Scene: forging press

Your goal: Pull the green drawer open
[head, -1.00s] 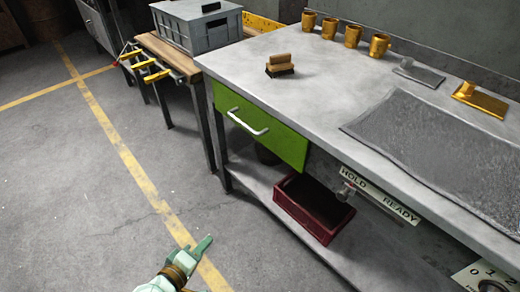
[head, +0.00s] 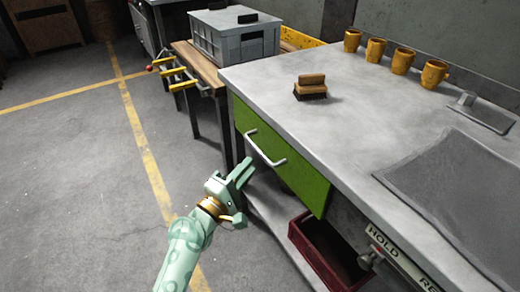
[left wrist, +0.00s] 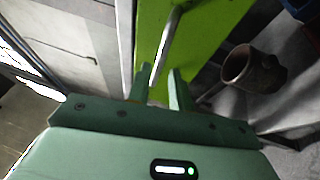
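The green drawer (head: 300,182) sits under the left end of the grey workbench, and its front looks shut. Its pale bar handle (head: 263,150) is on the front. My left gripper (head: 243,170) is in front of the drawer, just left of and below the handle. In the left wrist view the two fingers (left wrist: 159,75) are apart, with the handle (left wrist: 168,45) ahead of the gap between them and the green drawer front (left wrist: 205,35) behind. I cannot tell whether the fingers touch the handle; nothing looks gripped. My right gripper is not in view.
The workbench (head: 290,75) carries a brush (head: 311,88) and several brass mugs (head: 376,50). A red crate (head: 325,262) sits on the lower shelf. A brown cylindrical container (left wrist: 250,70) shows beside the drawer in the left wrist view. The floor at left is clear.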

